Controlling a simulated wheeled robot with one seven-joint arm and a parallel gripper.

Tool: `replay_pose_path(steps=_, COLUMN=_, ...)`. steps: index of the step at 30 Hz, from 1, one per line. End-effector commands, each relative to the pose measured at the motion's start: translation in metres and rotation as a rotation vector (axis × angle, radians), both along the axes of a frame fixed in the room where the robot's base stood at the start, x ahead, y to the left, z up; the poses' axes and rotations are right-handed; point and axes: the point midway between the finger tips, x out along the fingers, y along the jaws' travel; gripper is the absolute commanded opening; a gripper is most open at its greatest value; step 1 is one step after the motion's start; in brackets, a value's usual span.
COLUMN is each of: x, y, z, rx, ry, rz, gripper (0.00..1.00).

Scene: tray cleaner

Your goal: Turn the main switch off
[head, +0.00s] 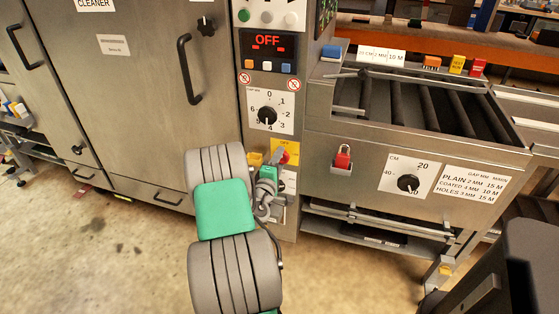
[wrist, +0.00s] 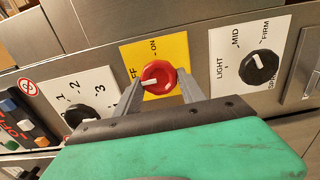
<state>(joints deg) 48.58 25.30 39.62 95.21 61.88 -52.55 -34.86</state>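The main switch is a red round knob (wrist: 160,75) with a white mark, on a yellow plate (wrist: 181,84) lettered ON and partly hidden "FF". The mark points left, toward the "FF" lettering. In the head view the yellow plate (head: 285,146) shows just past my gripper (head: 268,182), with a bit of red knob (head: 283,158) below its lettering. My gripper (wrist: 160,84) has one finger on each side of the knob, very close to its edges. I cannot tell whether the fingers press on it. The display (head: 267,40) above reads OFF in red.
In the wrist view a black numbered dial (wrist: 79,114) sits left of the switch and a LIGHT/MID/FIRM dial (wrist: 259,66) sits right. A red padlock (head: 343,158) hangs on the front panel to the right. The conveyor rollers (head: 410,104) lie beyond it.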

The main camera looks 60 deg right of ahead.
Motion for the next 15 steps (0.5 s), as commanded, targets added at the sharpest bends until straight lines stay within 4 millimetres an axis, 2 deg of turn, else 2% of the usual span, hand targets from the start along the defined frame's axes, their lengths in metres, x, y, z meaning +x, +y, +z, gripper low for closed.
replay_pose_path(steps=1, x=0.0002, y=0.0001, z=0.0001, rx=0.000, ry=0.001, rz=0.000, gripper=0.50)
replay_pose_path(steps=7, x=0.0000, y=0.0001, z=0.0000, rx=0.000, ry=0.000, rz=0.000, gripper=0.67)
replay_pose_path(steps=15, x=0.0000, y=0.0019, z=-0.0003, rx=0.001, ry=0.000, rz=0.000, gripper=0.67)
